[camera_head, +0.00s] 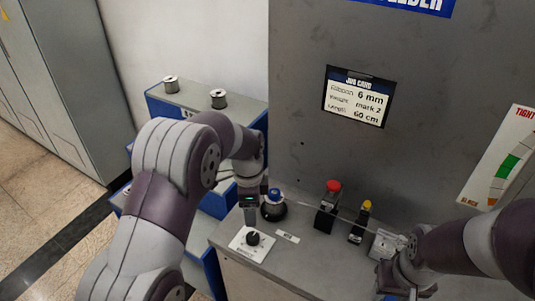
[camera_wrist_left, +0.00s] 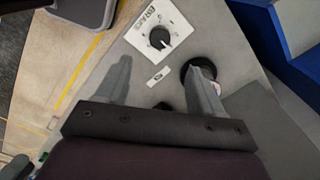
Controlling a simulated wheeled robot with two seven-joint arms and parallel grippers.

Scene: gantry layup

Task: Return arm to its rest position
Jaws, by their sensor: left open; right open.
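My left gripper (camera_head: 250,208) is over the left end of the grey console, beside the black round part with a blue top (camera_head: 273,206). In the left wrist view its two fingers (camera_wrist_left: 162,82) are apart with nothing between them. The white dial plate with a black knob (camera_head: 252,242) is just in front of it; the knob also shows in the left wrist view (camera_wrist_left: 159,38). My right gripper (camera_head: 392,275) is low at the right of the console, close to a pale block (camera_head: 386,244). Its fingertips are partly hidden, and I see nothing held.
A red button on a black box (camera_head: 331,204) and a yellow-topped part (camera_head: 361,222) stand between the grippers. A thin pale strip (camera_head: 318,208) runs across toward the pale block. Spools (camera_head: 218,99) stand on the blue-edged shelf behind. A job card (camera_head: 357,96) and gauge (camera_head: 498,160) are on the panel.

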